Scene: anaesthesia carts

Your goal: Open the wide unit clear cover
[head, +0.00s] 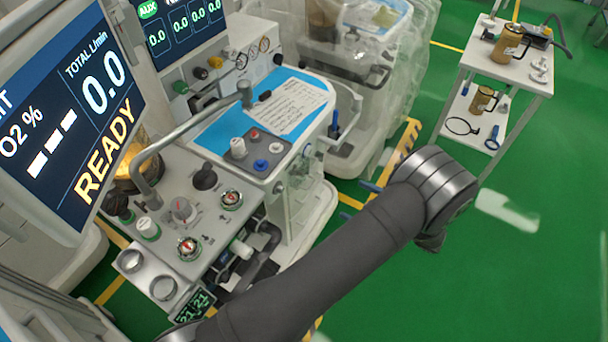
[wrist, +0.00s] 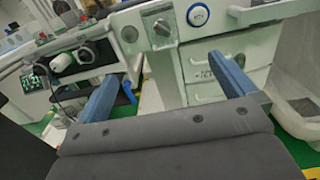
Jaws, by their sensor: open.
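Clear plastic sheeting (head: 398,112) hangs over a machine at the top middle of the head view. Translucent sheeting also shows at the right edge of the wrist view (wrist: 300,118). I cannot tell for certain that this is the wide unit clear cover. My gripper (head: 361,195) is over the floor to the right of the blue-topped unit, its blue fingers pointing left. In the wrist view my gripper (wrist: 167,88) has its fingers wide apart with nothing between them. White drawers (wrist: 208,75) stand in front of it. The sheeting is beyond the right finger, apart from it as far as I see.
The unit with the blue top (head: 215,135) carries knobs and a paper sheet (head: 293,103). A large display (head: 70,110) fills the left. A white trolley (head: 510,65) with brown jugs stands at the upper right. Green floor (head: 530,270) is clear at the lower right.

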